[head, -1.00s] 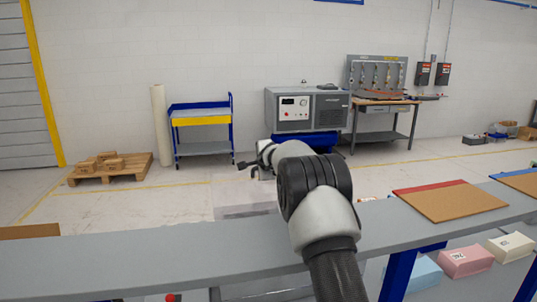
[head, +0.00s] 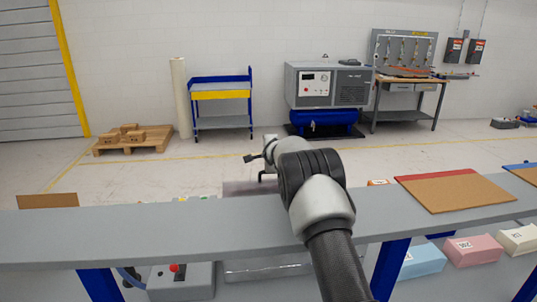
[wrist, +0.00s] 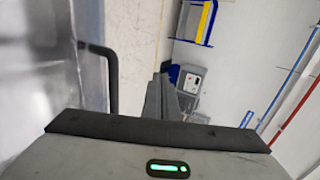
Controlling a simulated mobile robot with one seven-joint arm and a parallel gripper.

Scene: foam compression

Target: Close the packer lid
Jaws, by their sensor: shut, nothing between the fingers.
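The packer is mostly hidden behind the grey shelf in the head view. A clear, greyish panel, seemingly its lid (head: 240,188), stands above the shelf's far edge, left of my arm. Below the shelf show a shiny clear part (head: 262,269) and a grey control box (head: 190,284) with a red button. My gripper (head: 249,158) is beside and just above the panel. In the wrist view a shiny panel (wrist: 75,60) with a black bar handle (wrist: 112,85) fills the left. My shut, empty fingers (wrist: 163,97) are right of the handle, apart from it in the picture.
The long grey shelf (head: 120,232) on blue posts crosses in front of me, under my arm. A brown board with a red edge (head: 455,192) lies on it at right. Pink (head: 473,250) and blue (head: 422,261) blocks are below. Open floor lies behind.

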